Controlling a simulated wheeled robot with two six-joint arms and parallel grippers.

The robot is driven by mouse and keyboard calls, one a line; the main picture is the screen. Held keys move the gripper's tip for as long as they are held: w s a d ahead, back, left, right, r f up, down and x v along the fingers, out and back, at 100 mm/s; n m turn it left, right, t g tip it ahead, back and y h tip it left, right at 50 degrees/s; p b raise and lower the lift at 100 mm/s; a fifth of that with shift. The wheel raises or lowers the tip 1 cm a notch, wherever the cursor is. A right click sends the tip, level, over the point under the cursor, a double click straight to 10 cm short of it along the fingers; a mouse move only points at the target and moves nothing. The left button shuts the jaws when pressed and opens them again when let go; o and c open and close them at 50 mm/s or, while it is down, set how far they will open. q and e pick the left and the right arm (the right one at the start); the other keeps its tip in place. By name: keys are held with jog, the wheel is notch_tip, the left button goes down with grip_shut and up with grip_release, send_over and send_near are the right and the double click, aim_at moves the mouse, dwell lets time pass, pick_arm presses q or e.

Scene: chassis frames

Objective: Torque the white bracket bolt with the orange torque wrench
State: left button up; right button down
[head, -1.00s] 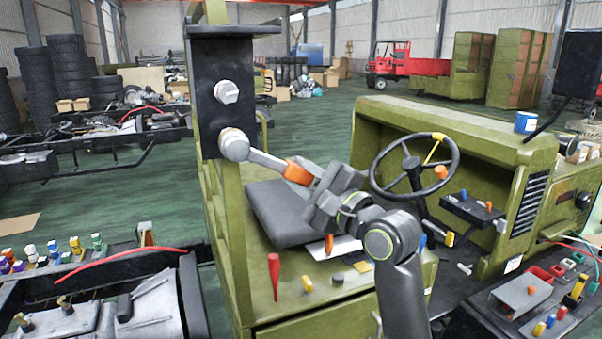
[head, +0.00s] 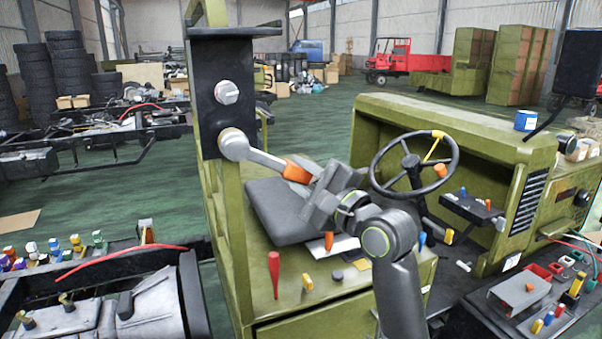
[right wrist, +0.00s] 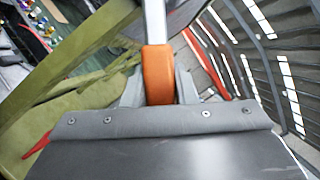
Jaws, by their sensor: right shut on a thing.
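The black bracket (head: 215,64) stands upright on the green frame post. A white bolt head (head: 227,92) shows on its upper face. The torque wrench (head: 262,157) has a silver head and shaft and an orange grip. Its round head lies against the lower part of the bracket, below the white bolt, and hides whatever is behind it. My right gripper (head: 312,185) is shut on the orange handle, which also shows between its fingers in the right wrist view (right wrist: 158,75). The shaft slopes down to the right from the head. My left gripper is not in view.
The steering wheel (head: 414,163) and green dashboard are right of my right arm. A dark seat cushion (head: 282,212) lies under the wrench. Open floor lies behind the bracket.

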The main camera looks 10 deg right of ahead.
jog(key=shift+w+a+r+p, duration=0.1)
jog(key=shift+w+a+p, duration=0.1)
jog(key=shift+w+p, duration=0.4)
dwell(1.4)
dwell(0.4)
jog(key=shift+s+a+f+m+t, duration=0.15)
jog(key=shift+a+f+m+t, duration=0.15)
jog(key=shift+a+f+m, duration=0.4)
jog(key=shift+s+a+f+m+t, duration=0.15)
jog(key=shift+f+m+t, duration=0.25)
jog(key=shift+m, duration=0.5)
jog(key=shift+f, duration=0.2)
jog(key=shift+s+a+f+m+t+h, duration=0.1)
jog(key=shift+a+f+m+t+h, duration=0.1)
jog(key=shift+a+f+m, duration=0.3)
jog(key=shift+s+a+f+m+t+h, duration=0.1)
jog(key=shift+a+m+t+h, duration=0.15)
jog(key=shift+m, duration=0.45)
jog(key=shift+s+a+f+m+t+h, duration=0.15)
jog(key=shift+a+f+m, duration=0.2)
jog(key=shift+m, duration=0.25)
jog(key=shift+w+r, duration=0.1)
jog(key=d+r+n, duration=0.1)
jog(key=d+r+n+g, duration=0.1)
jog(key=n, duration=0.1)
jog(key=shift+w+d+n+y, duration=0.1)
jog(key=shift+w+n+y, duration=0.2)
jog(key=shift+y, duration=0.1)
